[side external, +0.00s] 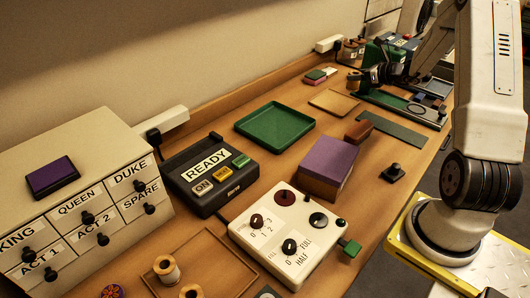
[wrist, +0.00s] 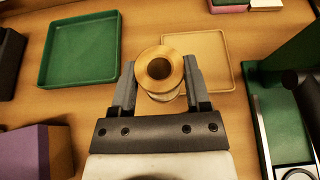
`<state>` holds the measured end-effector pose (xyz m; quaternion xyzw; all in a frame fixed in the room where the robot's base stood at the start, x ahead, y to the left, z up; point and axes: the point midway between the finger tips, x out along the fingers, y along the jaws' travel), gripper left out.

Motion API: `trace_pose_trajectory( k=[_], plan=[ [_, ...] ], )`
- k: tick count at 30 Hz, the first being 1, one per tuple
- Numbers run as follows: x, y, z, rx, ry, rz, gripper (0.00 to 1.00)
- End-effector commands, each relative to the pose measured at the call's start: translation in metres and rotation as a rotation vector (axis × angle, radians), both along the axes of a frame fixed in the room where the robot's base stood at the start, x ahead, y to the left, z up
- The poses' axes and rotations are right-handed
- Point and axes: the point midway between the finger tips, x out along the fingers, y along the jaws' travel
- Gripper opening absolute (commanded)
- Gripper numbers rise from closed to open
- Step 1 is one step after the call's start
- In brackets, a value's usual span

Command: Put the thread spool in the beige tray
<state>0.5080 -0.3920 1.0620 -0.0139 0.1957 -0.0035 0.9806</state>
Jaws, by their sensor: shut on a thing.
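The thread spool (wrist: 160,72), with a tan wooden rim and pale thread, is held between the two fingers of my gripper (wrist: 159,84) in the wrist view. My gripper is shut on its sides, and the hollow end of the spool faces the camera. The beige tray (wrist: 210,50) is a shallow square just behind and right of the spool, which hides part of its left side. In the side view the beige tray (side external: 335,103) lies flat on the table, and my gripper (side external: 374,76) is raised to the right of it. The tray's visible surface is empty.
A green tray (side external: 274,125) lies left of the beige one. Pink and green blocks (side external: 318,76) sit behind it. A purple-topped box (side external: 328,165) and a control box (side external: 290,231) stand nearer. Other spools (side external: 168,269) stand in a wooden tray at lower left.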

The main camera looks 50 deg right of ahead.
Motion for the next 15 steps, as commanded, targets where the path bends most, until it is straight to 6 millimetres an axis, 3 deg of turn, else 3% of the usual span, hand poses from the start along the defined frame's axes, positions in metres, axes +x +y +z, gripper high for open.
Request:
trace_pose_trajectory(
  k=[15],
  plan=[
    [0.051, -0.039, -0.029, 0.0, 0.0, 0.001, 0.02]
  ],
)
